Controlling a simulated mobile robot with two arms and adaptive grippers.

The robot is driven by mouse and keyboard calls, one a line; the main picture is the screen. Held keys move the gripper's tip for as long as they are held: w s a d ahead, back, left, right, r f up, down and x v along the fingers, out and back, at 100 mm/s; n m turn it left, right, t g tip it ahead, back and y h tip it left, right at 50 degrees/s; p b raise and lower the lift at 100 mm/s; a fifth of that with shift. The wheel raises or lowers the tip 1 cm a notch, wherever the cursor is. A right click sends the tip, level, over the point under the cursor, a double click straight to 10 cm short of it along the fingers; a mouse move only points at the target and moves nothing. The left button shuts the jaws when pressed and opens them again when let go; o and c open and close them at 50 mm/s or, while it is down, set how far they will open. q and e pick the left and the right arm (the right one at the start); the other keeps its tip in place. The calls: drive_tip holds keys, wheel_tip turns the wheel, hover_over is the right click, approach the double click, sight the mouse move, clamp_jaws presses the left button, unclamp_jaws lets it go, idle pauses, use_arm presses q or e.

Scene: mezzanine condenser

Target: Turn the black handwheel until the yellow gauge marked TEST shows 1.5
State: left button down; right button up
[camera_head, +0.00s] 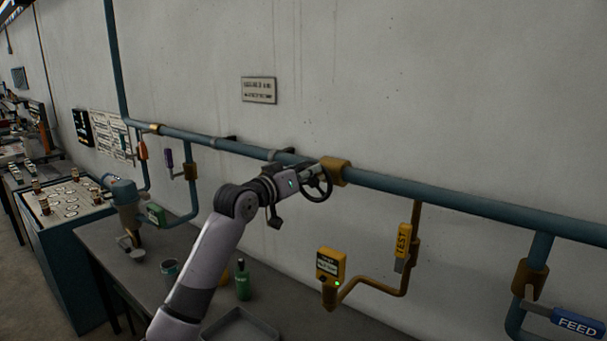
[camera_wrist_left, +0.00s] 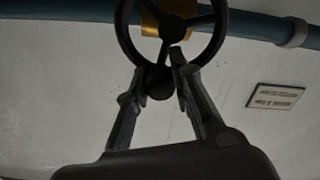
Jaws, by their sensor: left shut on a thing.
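The black handwheel (camera_head: 316,182) sits on the blue pipe by a brass-coloured fitting. In the left wrist view the handwheel (camera_wrist_left: 172,25) fills the top middle, with its spokes and hub in front of the fitting. My left gripper (camera_head: 307,174) is at the wheel; in the left wrist view its two fingers (camera_wrist_left: 160,82) are closed around the lower part of the wheel, at a round black knob. The yellow gauge box (camera_head: 330,266) has a small green light; its reading is too small to tell. A yellow TEST tag (camera_head: 402,242) hangs on the yellow pipe to its right. My right gripper is not in view.
The blue pipe (camera_head: 440,193) runs along the wall. A blue FEED handle (camera_head: 577,323) is at lower right. A wall sign (camera_head: 259,90) hangs above.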

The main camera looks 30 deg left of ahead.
sight(323, 177)
use_arm(q)
drive_tip(key=m, duration=0.1)
drive_tip(key=d+m, duration=0.1)
drive_tip(key=m, duration=0.1)
drive_tip(key=f+m, duration=0.1)
drive_tip(key=shift+d, duration=0.3)
drive_tip(key=shift+d+f+m, duration=0.15)
drive_tip(key=shift+d+m, duration=0.05)
drive_tip(key=shift+m, duration=0.55)
drive_tip(key=shift+d+f+m, duration=0.15)
drive_tip(key=shift+d+m, duration=0.05)
drive_tip(key=shift+m, duration=0.55)
drive_tip(key=shift+f, duration=0.1)
drive_tip(key=c, duration=1.4)
unclamp_jaws()
drive_tip(key=shift+s, duration=0.1)
drive_tip(key=shift+r, duration=0.2)
drive_tip(key=s, duration=1.2)
drive_tip(key=shift+a, duration=0.45)
